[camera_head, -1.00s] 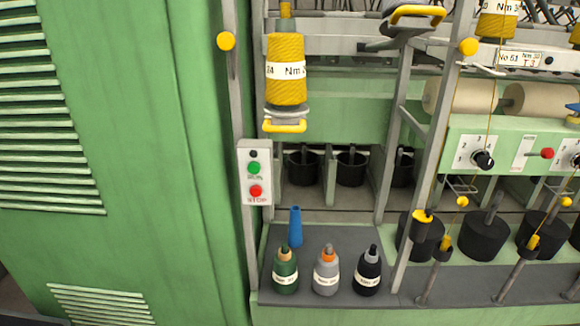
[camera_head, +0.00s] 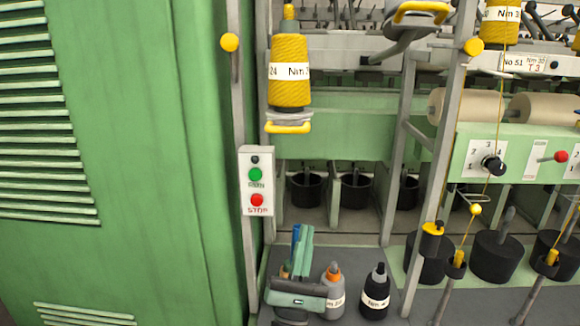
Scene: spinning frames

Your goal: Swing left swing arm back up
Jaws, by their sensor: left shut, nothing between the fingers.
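The left swing arm (camera_head: 289,118) is lowered beside the left post and has a yellow handle (camera_head: 289,128) at its front. A yellow yarn spool (camera_head: 290,90) with a white label stands upright on it. My left gripper (camera_head: 306,234) is at the bottom, well below the handle and apart from it. Its fingers point up, shut and empty. It hides the green bottle and most of the blue cone (camera_head: 295,238). My right gripper is not in view.
Another arm with a yellow handle (camera_head: 421,8) sits higher at right. A run/stop box (camera_head: 256,181) is on the left post. Grey (camera_head: 333,297) and black (camera_head: 375,297) bottles stand beside my gripper. A slanted post (camera_head: 440,150) is at right.

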